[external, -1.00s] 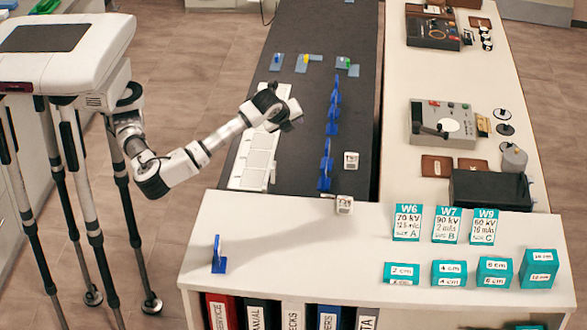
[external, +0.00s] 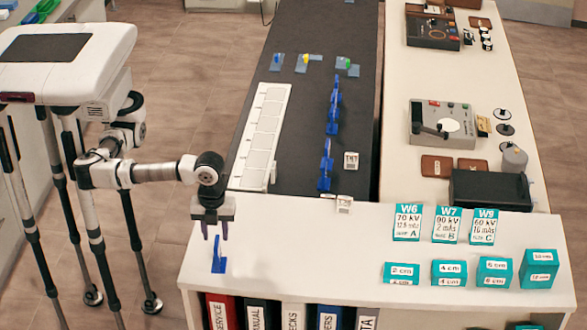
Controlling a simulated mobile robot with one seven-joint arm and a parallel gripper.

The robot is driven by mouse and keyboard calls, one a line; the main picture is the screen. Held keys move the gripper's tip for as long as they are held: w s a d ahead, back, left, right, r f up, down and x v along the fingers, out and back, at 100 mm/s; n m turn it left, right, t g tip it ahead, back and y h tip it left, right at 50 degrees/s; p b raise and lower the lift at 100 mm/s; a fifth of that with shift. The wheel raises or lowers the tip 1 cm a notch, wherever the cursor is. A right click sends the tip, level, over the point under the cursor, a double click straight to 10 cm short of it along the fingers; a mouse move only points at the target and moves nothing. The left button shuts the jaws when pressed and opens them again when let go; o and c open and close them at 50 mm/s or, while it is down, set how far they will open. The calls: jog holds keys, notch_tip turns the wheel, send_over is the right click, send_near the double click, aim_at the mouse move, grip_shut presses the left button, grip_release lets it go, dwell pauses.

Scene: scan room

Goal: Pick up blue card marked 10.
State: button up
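A small blue upright piece (external: 218,254) with a flat foot stands alone at the left end of the white counter (external: 290,265). It is seen nearly edge-on, and no number can be read on it. Whether the fingertips reach beside the piece's top is hard to tell. Several more blue upright pieces (external: 326,165) stand in a row on the dark table (external: 300,120); their marks cannot be read either.
A white strip of panels (external: 262,130) lies on the dark table. Small white labelled cubes (external: 344,204) sit near the counter's back edge. Teal cards (external: 408,222) and teal blocks (external: 449,273) stand at the counter's right. The counter's middle is clear.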

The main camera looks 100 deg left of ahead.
aim_at(217, 244)
notch_tip(217, 244, down, 4)
jog(key=shift+r+b, duration=0.15)
jog(key=shift+b, duration=0.8)
jog(key=f+b, duration=0.4)
jog(key=f, duration=0.1)
jog(key=shift+a+f+b, duration=0.1)
jog(key=shift+a+b, duration=0.25)
grip_shut()
